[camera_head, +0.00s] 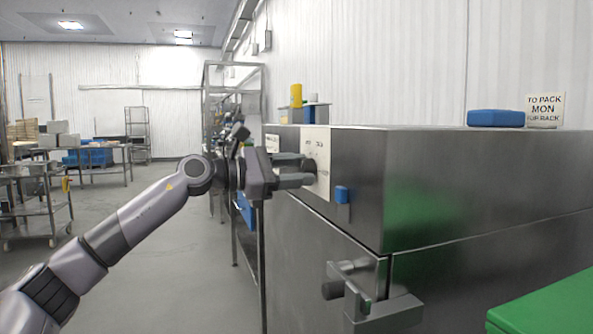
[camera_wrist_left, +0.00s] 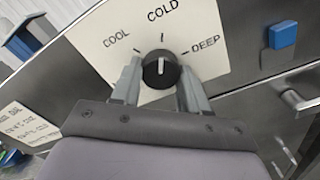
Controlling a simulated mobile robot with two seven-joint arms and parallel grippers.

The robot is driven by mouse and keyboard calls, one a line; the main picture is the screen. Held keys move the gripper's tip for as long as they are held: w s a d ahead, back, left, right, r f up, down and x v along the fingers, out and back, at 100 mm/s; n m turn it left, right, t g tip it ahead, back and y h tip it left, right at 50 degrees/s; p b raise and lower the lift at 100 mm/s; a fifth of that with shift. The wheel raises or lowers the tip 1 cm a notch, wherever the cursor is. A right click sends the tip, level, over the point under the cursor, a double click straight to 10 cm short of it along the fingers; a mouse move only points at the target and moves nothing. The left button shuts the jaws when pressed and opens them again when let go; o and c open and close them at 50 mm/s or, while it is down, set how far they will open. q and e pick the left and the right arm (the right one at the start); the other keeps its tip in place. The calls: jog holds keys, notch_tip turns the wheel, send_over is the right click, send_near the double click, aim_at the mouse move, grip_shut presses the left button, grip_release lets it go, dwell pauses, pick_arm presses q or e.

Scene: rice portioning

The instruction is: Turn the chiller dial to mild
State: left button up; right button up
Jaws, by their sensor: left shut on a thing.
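The chiller dial is a round black knob (camera_wrist_left: 160,70) with a white pointer line, on a white panel (camera_wrist_left: 205,35) on the steel chiller (camera_head: 350,160). In the left wrist view the labels COOL, COLD and DEEP show around it; the pointer line points up, roughly at the COLD tick. No mild label can be read; part of the panel is hidden by my gripper. My left gripper (camera_head: 309,172) is shut on the knob, one finger on each side, also in the left wrist view (camera_wrist_left: 161,84). My right gripper is not in view.
A blue block (camera_head: 342,194) sticks out from the chiller front right of the panel. A metal door handle (camera_head: 385,312) juts out below. A green surface (camera_head: 545,305) fills the lower right corner.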

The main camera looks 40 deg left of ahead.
pick_arm(q)
jog(key=n+p, duration=0.2)
jog(key=n, duration=0.4)
jog(key=shift+n+p, duration=0.3)
jog(key=shift+n, duration=0.1)
jog(key=n+p, duration=0.2)
jog(key=n, duration=0.4)
jog(key=shift+d+p, duration=0.15)
jog(key=shift+p, duration=0.2)
jog(key=n+p, duration=0.1)
jog(key=n, duration=0.2)
jog(key=shift+r+n+p, duration=0.1)
jog(key=shift+n+p, duration=0.25)
jog(key=shift+n, duration=0.05)
jog(key=n+p, duration=0.1)
jog(key=n, duration=0.1)
jog(key=shift+n, duration=0.4)
jog(key=shift+s+n+p, duration=0.1)
jog(key=shift+n+p, duration=0.45)
jog(key=shift+n, duration=0.25)
jog(key=shift+n+p, duration=0.5)
jog(key=shift+n, duration=1)
